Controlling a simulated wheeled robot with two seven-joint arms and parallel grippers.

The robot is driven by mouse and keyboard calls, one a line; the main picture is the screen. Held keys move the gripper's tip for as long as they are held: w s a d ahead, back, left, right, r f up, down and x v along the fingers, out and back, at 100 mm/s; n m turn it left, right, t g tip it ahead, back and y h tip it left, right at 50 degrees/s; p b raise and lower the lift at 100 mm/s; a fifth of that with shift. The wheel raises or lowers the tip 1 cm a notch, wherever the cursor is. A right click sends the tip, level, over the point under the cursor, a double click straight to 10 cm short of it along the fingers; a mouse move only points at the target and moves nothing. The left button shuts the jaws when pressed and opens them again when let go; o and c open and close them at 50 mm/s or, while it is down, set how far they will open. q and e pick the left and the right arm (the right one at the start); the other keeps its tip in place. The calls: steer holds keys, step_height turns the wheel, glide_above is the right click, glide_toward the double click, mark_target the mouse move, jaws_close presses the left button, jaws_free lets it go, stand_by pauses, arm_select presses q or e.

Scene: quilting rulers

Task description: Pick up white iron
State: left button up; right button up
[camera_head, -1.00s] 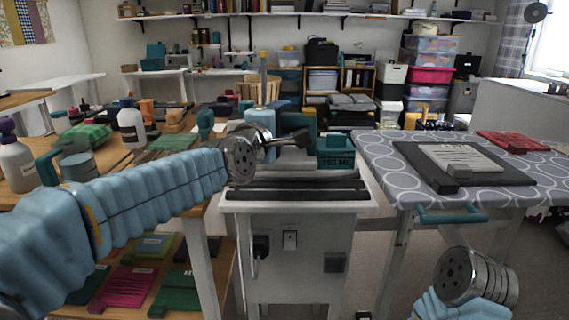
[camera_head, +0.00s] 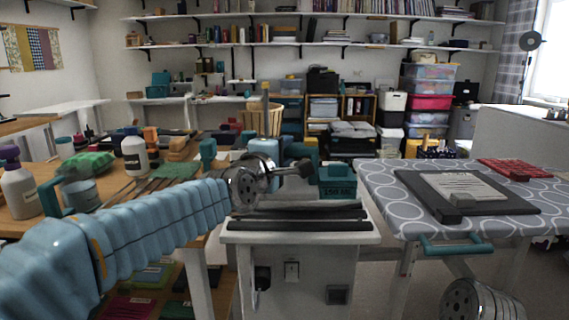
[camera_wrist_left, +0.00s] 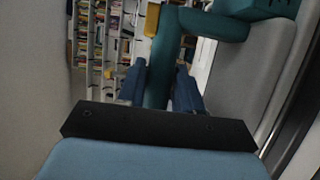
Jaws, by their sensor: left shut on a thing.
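The iron stands on the small white cabinet. Its teal part marked 150 ML (camera_head: 337,181) shows right of my left gripper (camera_head: 303,169). In the left wrist view a teal handle (camera_wrist_left: 158,75) passes between the two blue fingers (camera_wrist_left: 163,92) of that gripper, which is shut on it. A pale grey surface (camera_wrist_left: 240,75) lies beside the handle, but I cannot tell if it is the iron's body or the cabinet top. Most of the white body is hidden. My right wrist is at the lower right in the head view; its gripper is out of view.
The white cabinet (camera_head: 300,239) has dark bars (camera_head: 300,224) along its front. A patterned ironing board (camera_head: 385,182) with rulers stands at right. The wooden table (camera_head: 30,226) at left holds bottles and several boxes. Shelves line the back wall.

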arm_select(q)
steer(key=s+r+p, duration=0.2)
steer(key=s+r, duration=1.1)
steer(key=s, duration=0.1)
stand_by(0.3)
steer(key=shift+d+r, duration=0.1)
steer(key=o, duration=0.4)
jaws_close()
steer(key=shift+d, duration=0.1)
